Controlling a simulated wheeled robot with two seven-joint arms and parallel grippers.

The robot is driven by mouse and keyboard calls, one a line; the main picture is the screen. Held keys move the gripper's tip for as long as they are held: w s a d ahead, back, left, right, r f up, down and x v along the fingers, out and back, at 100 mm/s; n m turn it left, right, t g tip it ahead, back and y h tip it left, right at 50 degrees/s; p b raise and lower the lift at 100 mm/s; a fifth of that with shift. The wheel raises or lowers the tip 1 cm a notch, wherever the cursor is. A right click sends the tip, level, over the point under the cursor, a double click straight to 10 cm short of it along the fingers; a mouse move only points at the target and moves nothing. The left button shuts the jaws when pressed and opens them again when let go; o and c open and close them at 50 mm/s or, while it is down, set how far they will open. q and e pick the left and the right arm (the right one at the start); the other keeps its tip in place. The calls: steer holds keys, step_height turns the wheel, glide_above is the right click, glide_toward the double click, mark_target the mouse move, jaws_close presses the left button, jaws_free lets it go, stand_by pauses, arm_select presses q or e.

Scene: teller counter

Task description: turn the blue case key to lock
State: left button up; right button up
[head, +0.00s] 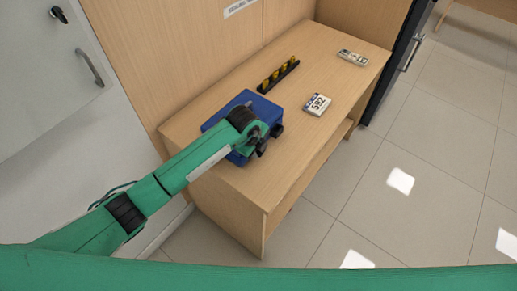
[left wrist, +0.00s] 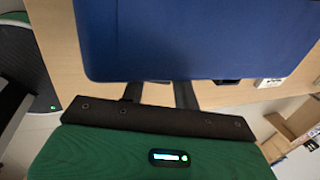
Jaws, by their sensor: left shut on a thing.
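The blue case (head: 244,97) sits on the near left part of the wooden counter (head: 235,179). It also fills the top of the left wrist view (left wrist: 200,40). My left arm reaches in from the left over the case. My left gripper (head: 268,141) is at the case's near side, and its fingers (left wrist: 157,90) reach to the case's lower edge in the left wrist view. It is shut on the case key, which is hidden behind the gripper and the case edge. The key's angle cannot be seen. My right gripper is not in view.
A black rack with several yellow pieces (head: 278,75) lies behind the case. A white number display (head: 317,104) and a small grey-white device (head: 352,58) are further right. The counter's front edge drops to a tiled floor (head: 400,210). A wooden panel stands behind.

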arm_select(q)
steer(key=shift+t, duration=0.3)
steer(key=o, duration=1)
steer(key=b+v, duration=0.1)
steer(key=v, duration=0.6)
steer(key=b+v, duration=0.1)
steer(key=v, duration=0.6)
steer(key=shift+a+f+b, duration=0.1)
steer(key=shift+a+b, duration=0.15)
steer(key=shift+b, duration=0.1)
steer(key=shift+c, duration=0.5)
